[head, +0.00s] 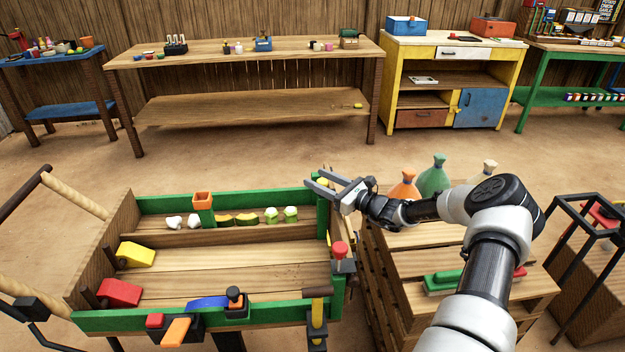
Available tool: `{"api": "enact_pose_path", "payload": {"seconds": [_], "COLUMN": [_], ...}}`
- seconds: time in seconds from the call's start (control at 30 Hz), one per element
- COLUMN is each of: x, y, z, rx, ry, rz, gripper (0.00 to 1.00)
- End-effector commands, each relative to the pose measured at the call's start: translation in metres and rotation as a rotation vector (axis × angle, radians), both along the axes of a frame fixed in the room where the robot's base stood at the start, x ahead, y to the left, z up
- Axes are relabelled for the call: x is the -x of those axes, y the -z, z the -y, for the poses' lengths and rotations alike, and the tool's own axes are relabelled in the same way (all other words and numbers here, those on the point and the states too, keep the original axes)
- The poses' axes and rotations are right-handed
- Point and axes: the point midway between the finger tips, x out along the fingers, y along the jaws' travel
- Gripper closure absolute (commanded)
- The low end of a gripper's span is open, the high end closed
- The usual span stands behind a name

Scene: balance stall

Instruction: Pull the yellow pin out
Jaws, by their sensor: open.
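My gripper (314,177) is open above the far right corner of the green-rimmed wooden cart (265,316). Its two grey fingers point left. A small yellow-green piece (323,182) shows between or just behind the fingers, at the top of the green corner post; I cannot tell whether it is the yellow pin or whether the fingers touch it. An upright yellow piece (318,315) stands at the cart's near right corner, below a brown bar. A thin yellow sliver (328,239) shows at the right edge, near a red knob (340,249).
The cart holds yellow and red wedges (136,254), an orange-topped green block (203,205) and small vegetables. Right of it, a pallet stack (400,238) bears tied sacks (433,178), partly behind my arm. Benches and a yellow cabinet (452,70) line the back; floor between is clear.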

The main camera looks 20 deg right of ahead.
Motion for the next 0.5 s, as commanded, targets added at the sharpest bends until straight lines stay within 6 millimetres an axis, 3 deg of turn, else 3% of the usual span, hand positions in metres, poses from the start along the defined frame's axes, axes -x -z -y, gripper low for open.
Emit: {"api": "enact_pose_path", "payload": {"seconds": [0.2, 0.5], "x": [-0.021, -0.026], "y": [0.001, 0.0], "z": [-0.015, -0.017], "rx": [0.001, 0.001], "ry": [-0.001, 0.0], "rz": [0.001, -0.001], "gripper": [0.54, 0.54]}}
